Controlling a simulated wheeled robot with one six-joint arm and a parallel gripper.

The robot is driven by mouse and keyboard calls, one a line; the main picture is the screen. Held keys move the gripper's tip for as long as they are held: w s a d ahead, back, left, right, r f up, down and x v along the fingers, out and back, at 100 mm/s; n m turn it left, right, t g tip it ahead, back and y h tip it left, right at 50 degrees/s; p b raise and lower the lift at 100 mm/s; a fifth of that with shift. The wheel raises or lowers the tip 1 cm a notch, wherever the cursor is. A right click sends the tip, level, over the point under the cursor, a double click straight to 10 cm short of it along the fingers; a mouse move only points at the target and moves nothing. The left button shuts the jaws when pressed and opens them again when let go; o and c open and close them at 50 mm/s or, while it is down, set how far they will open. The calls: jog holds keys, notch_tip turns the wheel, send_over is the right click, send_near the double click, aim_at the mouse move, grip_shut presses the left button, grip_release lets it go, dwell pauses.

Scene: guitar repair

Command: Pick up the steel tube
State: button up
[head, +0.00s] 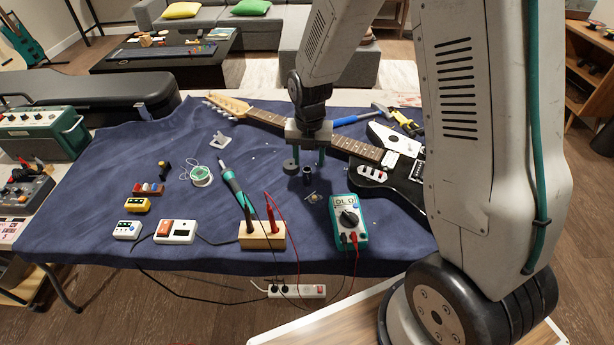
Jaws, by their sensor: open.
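A small dark upright cylinder (307,173), which looks like the steel tube, stands on the blue cloth in front of the guitar. The fingertips appear close to the tube's top, one on each side in the picture. I cannot tell the exact height gap or whether they touch. Nothing is held.
A dark round piece (290,167) lies just left of the tube. The electric guitar (350,146) lies behind. A teal multimeter (348,220) and a wooden block with probes (262,237) are nearer. A soldering iron (236,190) and solder spool (202,176) lie left.

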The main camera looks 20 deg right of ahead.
aim_at(307, 169)
jog(key=f, duration=0.6)
jog(key=shift+s+a+f, duration=0.1)
jog(key=shift+a+f, duration=0.2)
jog(key=shift+a, duration=0.05)
grip_shut()
